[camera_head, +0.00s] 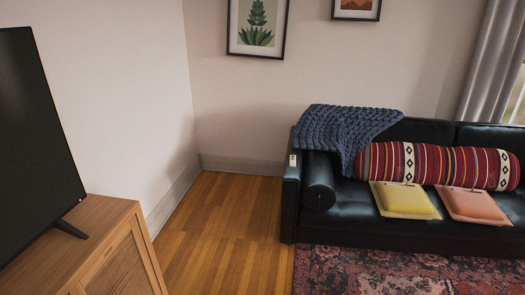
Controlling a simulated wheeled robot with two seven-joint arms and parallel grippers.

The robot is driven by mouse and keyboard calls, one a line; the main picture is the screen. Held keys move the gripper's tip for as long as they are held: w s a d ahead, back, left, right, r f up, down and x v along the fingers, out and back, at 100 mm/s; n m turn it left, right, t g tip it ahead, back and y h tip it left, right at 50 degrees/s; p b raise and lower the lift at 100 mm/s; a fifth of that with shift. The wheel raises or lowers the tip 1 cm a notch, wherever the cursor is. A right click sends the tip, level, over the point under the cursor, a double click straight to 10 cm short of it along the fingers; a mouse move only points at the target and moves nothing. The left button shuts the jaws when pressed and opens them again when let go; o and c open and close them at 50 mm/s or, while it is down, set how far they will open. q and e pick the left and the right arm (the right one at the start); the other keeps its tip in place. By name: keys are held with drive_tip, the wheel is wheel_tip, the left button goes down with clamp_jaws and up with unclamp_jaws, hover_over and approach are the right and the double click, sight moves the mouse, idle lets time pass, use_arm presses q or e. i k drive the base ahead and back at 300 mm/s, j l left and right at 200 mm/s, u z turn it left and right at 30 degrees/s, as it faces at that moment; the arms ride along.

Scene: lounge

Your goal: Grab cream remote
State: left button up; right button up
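A small cream remote (292,160) rests on the left armrest of the black sofa (350,217). It looks small and pale against the dark armrest, with its long side running away from me. Neither of my grippers shows in the head view, so nothing is seen touching the remote.
A wooden cabinet (118,236) with a black television (38,150) stands at the left. A blue knitted throw (345,128), a striped bolster (440,165), a yellow cushion (405,200) and an orange cushion (473,206) are on the sofa. Bare wooden floor (225,225) lies between. A patterned rug (390,270) fronts the sofa.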

sight(293, 163)
drive_tip(key=i+j+z, duration=0.2)
drive_tip(key=i, duration=0.35)
drive_tip(key=i+z, duration=0.15)
drive_tip(key=i, duration=0.45)
